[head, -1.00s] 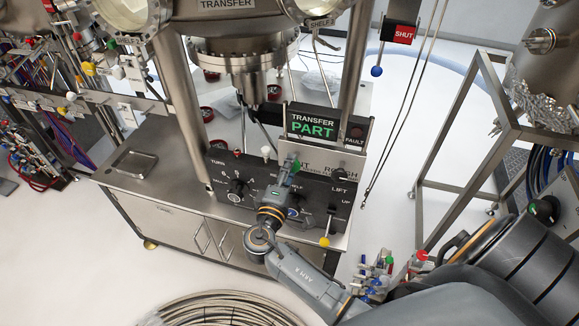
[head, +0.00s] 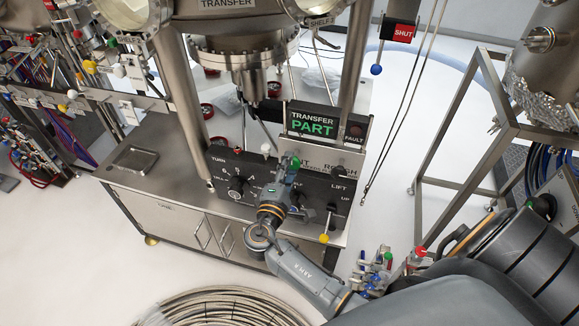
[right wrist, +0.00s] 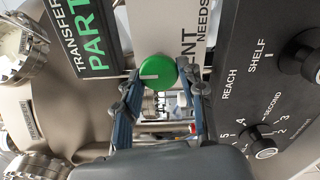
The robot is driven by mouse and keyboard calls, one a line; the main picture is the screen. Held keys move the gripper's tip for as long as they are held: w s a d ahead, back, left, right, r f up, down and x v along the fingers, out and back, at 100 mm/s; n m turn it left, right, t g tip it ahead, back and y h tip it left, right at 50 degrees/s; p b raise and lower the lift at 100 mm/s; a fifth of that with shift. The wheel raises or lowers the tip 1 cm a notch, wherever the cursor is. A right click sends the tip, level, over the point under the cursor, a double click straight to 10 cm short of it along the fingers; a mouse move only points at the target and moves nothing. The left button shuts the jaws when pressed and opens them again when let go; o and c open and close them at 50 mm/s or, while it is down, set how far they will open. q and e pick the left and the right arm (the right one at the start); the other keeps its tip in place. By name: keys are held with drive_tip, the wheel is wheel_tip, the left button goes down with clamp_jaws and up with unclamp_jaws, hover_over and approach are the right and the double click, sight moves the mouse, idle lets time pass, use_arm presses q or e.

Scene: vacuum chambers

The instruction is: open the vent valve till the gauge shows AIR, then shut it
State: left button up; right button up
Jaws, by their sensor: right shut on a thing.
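The green vent valve knob (head: 295,162) is on the grey panel below the gauge, mostly hidden by my gripper in the head view. In the right wrist view the round green knob (right wrist: 157,71) shows a pale pointer line towards picture left, beside a partly covered label ending in "NT". My right gripper (head: 288,168) is shut on the knob; its two blue-padded fingers (right wrist: 162,84) lie on either side of it. The gauge display (head: 313,123) reads TRANSFER PART in green; it also shows in the right wrist view (right wrist: 90,38). My left gripper is not in view.
A dark control panel (head: 222,172) with several knobs lies below and left of the valve. A yellow-tipped lever (head: 324,238) hangs at right under LIFT. A FAULT lamp (head: 355,130) sits beside the display. A red SHUT sign (head: 402,34) hangs at upper right.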

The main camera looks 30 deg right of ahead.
drive_tip(key=o, duration=1.2)
drive_tip(key=v, duration=1.2)
drive_tip(key=shift+s, duration=0.1)
drive_tip(key=s+a+f+n+g+y, duration=0.1)
drive_tip(key=s+f+g+y, duration=0.3)
drive_tip(key=f, duration=1.3)
drive_tip(key=s+f+g+y, duration=0.2)
drive_tip(key=s+f+y, duration=0.35)
drive_tip(key=f, duration=1.15)
drive_tip(key=s+d+f+m+g+y, duration=0.1)
drive_tip(key=s+f+m, duration=0.2)
drive_tip(key=s+f, duration=0.2)
drive_tip(key=s+d+f+m+g+y, duration=0.1)
drive_tip(key=s+f, duration=0.4)
drive_tip(key=s, duration=0.7)
drive_tip(key=s+d+f+m+g+y+b, duration=0.1)
drive_tip(key=s+f+m+g+y, duration=0.1)
drive_tip(key=s+f+m, duration=0.3)
drive_tip(key=shift+s+f+g, duration=0.1)
drive_tip(key=shift+s+f, duration=0.1)
drive_tip(key=shift+s, duration=0.55)
drive_tip(key=shift+s+f+g, duration=0.1)
drive_tip(key=shift+s+f, duration=0.1)
drive_tip(key=shift+s, duration=0.5)
drive_tip(key=shift+s+f+g, duration=0.1)
drive_tip(key=shift+s+f, duration=0.1)
drive_tip(key=shift+s, duration=0.55)
